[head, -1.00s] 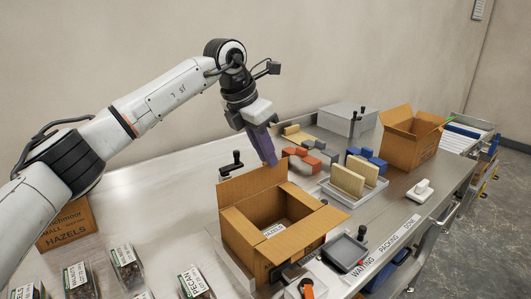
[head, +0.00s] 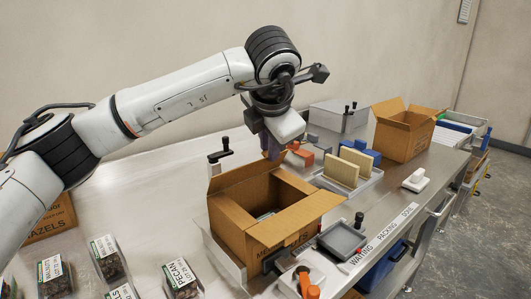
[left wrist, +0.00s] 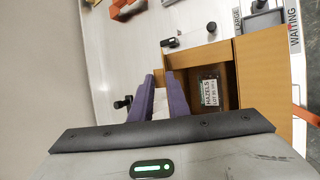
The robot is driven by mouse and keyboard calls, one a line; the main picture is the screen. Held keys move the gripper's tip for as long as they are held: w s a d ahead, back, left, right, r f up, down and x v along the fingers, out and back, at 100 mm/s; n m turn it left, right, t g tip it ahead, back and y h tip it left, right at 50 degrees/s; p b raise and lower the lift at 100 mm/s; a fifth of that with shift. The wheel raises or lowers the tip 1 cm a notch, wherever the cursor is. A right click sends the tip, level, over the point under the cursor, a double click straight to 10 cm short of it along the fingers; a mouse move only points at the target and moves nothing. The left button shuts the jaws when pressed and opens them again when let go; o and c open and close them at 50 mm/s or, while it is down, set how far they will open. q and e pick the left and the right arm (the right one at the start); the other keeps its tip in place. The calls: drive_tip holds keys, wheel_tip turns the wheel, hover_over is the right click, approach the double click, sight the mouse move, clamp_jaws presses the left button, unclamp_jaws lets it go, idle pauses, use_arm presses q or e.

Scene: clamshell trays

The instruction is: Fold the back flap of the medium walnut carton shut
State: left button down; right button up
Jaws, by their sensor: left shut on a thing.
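The medium carton (head: 232,228) stands open on the bench, its front lettering beginning "ME". Its back flap (head: 238,178) stands up along the far side; a front flap (head: 310,215) slopes outward. My left gripper (head: 271,154) is at the right end of the back flap, shut on its edge; the exact contact is partly hidden. In the left wrist view the purple fingers (left wrist: 161,98) reach to the carton's edge (left wrist: 200,55). Inside is a pack (left wrist: 210,90) labelled HAZELS. My right gripper is not in view.
Labelled nut packs (head: 107,257) lie front left. Bare bench lies left of the carton.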

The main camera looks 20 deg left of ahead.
use_arm(q)
drive_tip(key=shift+s+d+f+y+b, duration=0.1)
drive_tip(key=shift+s+d+y+b, duration=0.05)
drive_tip(key=shift+d+y+b, duration=0.2)
idle(0.3)
drive_tip(key=c, duration=1.7)
unclamp_jaws()
drive_tip(key=shift+c, duration=0.2)
drive_tip(key=v, duration=1)
drive_tip(key=shift+s, duration=0.25)
